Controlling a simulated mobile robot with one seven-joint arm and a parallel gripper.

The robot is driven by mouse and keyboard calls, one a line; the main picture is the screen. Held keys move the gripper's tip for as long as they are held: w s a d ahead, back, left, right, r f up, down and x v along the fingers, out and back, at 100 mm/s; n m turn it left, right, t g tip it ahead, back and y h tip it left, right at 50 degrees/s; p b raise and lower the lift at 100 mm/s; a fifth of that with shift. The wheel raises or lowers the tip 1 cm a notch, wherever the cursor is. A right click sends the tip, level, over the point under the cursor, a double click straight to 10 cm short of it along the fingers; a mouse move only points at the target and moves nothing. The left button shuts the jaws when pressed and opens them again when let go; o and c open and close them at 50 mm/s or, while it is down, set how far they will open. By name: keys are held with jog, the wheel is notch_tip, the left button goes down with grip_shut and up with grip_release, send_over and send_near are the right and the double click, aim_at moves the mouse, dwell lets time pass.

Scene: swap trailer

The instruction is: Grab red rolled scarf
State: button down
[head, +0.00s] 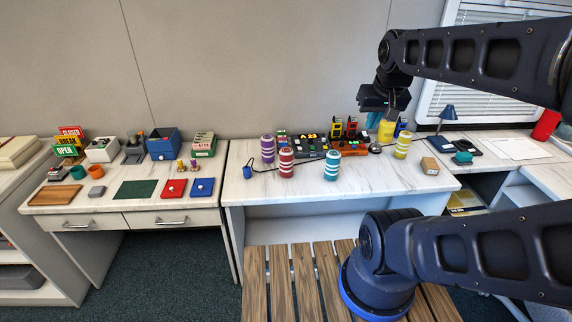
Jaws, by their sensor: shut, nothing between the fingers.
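The red rolled scarf (286,163), with white stripes, stands upright on the marble-topped counter (350,188), left of its middle. A purple striped roll (268,149) stands close behind it to the left. A teal striped roll (332,165) stands to its right, and a yellow striped roll (402,145) is farther right. My gripper (376,115) is shut and empty, above the back right part of the counter. It is well to the right of the red scarf and apart from it. The fingertips are small and partly hard to make out.
Radios (351,128) and a black tray (311,145) of small items stand behind the rolls. A blue mug (247,172) with a dark cord is left of the red scarf. A cardboard box (430,166) sits near the right edge. The counter's front strip is mostly clear.

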dwell(0.3)
jog(key=shift+c, duration=2)
grip_release()
jog(key=m+g+h, duration=0.1)
jog(key=m+h, duration=0.2)
jog(key=m, duration=0.5)
send_over(286, 150)
jog(key=s+a, duration=0.2)
notch_tip(286, 150, down, 25)
jog(key=shift+s+x, duration=0.2)
jog(key=shift+x, duration=5.1)
